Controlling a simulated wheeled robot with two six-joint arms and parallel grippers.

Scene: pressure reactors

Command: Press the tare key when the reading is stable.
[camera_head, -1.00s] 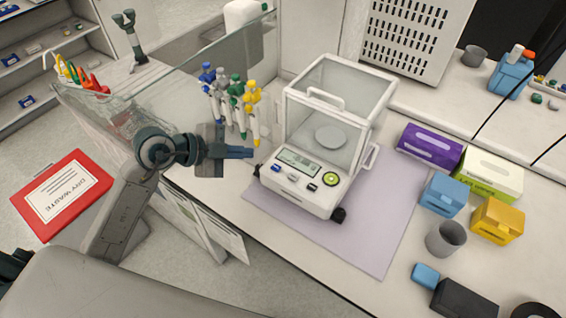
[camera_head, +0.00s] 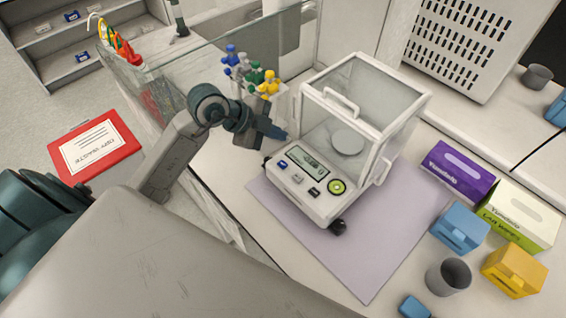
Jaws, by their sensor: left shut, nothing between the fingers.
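The white analytical balance (camera_head: 312,205) stands on a pale lilac mat (camera_head: 365,270), with its glass draft shield (camera_head: 350,100) above a round pan (camera_head: 348,143). Its front panel holds a lit display (camera_head: 308,162) whose digits are too small to read surely. Around the display are a blue key (camera_head: 282,164), a grey key (camera_head: 298,178), a dark key (camera_head: 314,193) and a green ringed round key (camera_head: 337,187). Which one is tare I cannot tell. My left gripper (camera_head: 278,132) is shut and empty, just left of the panel, beyond the blue key. My right gripper is not in view.
Purple (camera_head: 458,170) and green-white boxes (camera_head: 518,215), blue (camera_head: 460,226) and yellow boxes (camera_head: 513,270) and a grey cup (camera_head: 448,277) stand at right.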

